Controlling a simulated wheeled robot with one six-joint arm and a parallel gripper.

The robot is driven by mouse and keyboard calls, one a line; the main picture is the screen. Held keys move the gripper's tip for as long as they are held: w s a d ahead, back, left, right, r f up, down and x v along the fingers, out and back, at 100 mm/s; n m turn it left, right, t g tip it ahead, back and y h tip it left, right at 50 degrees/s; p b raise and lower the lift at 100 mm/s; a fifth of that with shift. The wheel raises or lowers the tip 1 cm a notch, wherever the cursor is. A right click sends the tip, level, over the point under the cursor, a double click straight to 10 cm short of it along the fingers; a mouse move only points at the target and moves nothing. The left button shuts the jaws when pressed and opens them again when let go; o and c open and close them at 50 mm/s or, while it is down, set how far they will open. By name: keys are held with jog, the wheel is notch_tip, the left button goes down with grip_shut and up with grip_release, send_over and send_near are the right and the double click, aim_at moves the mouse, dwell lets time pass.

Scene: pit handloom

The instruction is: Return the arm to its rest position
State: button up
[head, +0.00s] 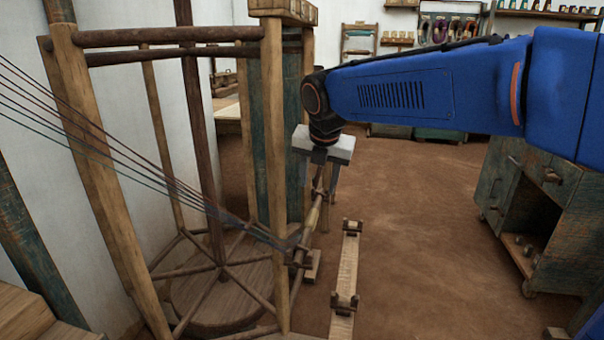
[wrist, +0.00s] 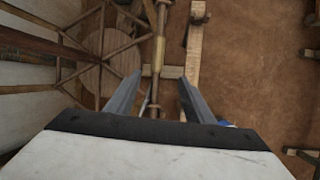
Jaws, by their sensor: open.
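My blue arm reaches in from the right in the head view and bends down at the wrist. My gripper (head: 320,178) hangs pointing down beside the wooden loom frame (head: 275,150). In the wrist view my gripper (wrist: 160,76) has its two grey fingers spread apart. A wooden rod (wrist: 158,58) runs below and between them and shows in the head view (head: 314,216) under the gripper. The rod looks free of the fingers, but the exact gap cannot be told.
Dark threads (head: 130,150) slope down from the left to the rod's lower end. A slim wooden stand with brackets (head: 346,270) lies to the right of the rod. A worn cabinet (head: 495,185) stands at the right. Brown floor (head: 420,230) between is clear.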

jog(key=s+d+f+m, duration=0.2)
jog(key=s+d+m, duration=0.5)
jog(key=s+m, duration=0.1)
jog(key=s+d+f+m, duration=0.3)
jog(key=s+d+m, duration=0.3)
jog(key=s+m, duration=0.15)
jog(key=s+d+f+m, duration=0.2)
jog(key=s+f+m, duration=0.2)
jog(key=s+m, duration=0.2)
jog(key=s+d+f+m, duration=0.3)
jog(key=s+f+m, duration=0.2)
jog(key=m, duration=0.5)
jog(key=s, duration=0.2)
jog(key=shift+s+d, duration=0.15)
jog(key=shift+s, duration=0.15)
